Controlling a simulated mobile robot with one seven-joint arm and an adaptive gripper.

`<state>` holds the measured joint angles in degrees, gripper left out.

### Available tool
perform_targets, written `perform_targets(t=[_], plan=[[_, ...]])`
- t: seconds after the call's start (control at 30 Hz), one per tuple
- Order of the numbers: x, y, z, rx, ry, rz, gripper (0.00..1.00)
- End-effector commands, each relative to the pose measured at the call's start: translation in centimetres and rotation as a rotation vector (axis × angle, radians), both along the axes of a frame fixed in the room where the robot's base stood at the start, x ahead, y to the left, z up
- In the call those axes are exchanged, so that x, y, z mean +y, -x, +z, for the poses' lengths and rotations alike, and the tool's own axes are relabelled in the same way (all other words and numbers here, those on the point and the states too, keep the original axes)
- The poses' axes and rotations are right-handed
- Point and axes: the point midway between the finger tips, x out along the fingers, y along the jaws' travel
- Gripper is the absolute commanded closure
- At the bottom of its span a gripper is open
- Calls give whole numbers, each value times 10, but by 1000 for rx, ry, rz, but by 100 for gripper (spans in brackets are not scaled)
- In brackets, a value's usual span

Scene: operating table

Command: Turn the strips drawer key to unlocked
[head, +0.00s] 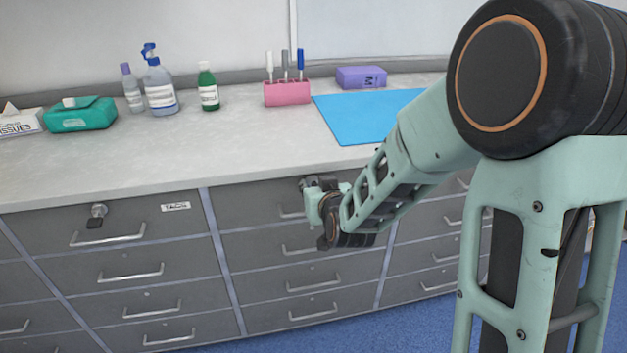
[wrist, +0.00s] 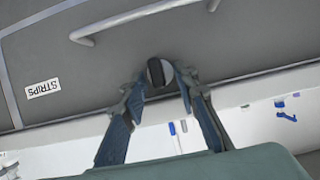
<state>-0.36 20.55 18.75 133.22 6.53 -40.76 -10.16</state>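In the wrist view the drawer front (wrist: 235,40) carries a STRIPS label (wrist: 43,88), seen upside down. Its key (wrist: 155,72) is a dark bar on a round metal lock, standing roughly upright in this picture. My gripper (wrist: 159,82) is open, with one fingertip on each side of the key and gaps visible. I cannot tell whether a fingertip touches the lock's rim. In the head view my gripper (head: 312,192) is at the top drawer of the middle column. It and my arm hide most of the lock and the label there.
The drawer's bar handle (wrist: 135,22) lies close to the lock. The counter edge (head: 150,195) runs just above the drawers. A neighbouring top drawer on the left has its own key (head: 97,215). Bottles, a pink rack (head: 287,93) and a blue mat (head: 365,115) stand on the counter.

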Motion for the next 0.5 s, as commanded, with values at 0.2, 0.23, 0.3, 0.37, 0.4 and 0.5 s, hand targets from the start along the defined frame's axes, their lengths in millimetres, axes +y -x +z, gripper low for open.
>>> perform_targets(t=[0.2, 0.23, 0.3, 0.37, 0.4, 0.5], plan=[[0, 1, -1, 0, 0, 0, 72], [0, 1, -1, 0, 0, 0, 72], [0, 1, -1, 0, 0, 0, 72], [0, 1, -1, 0, 0, 0, 72], [0, 1, -1, 0, 0, 0, 77], [0, 1, -1, 0, 0, 0, 88]])
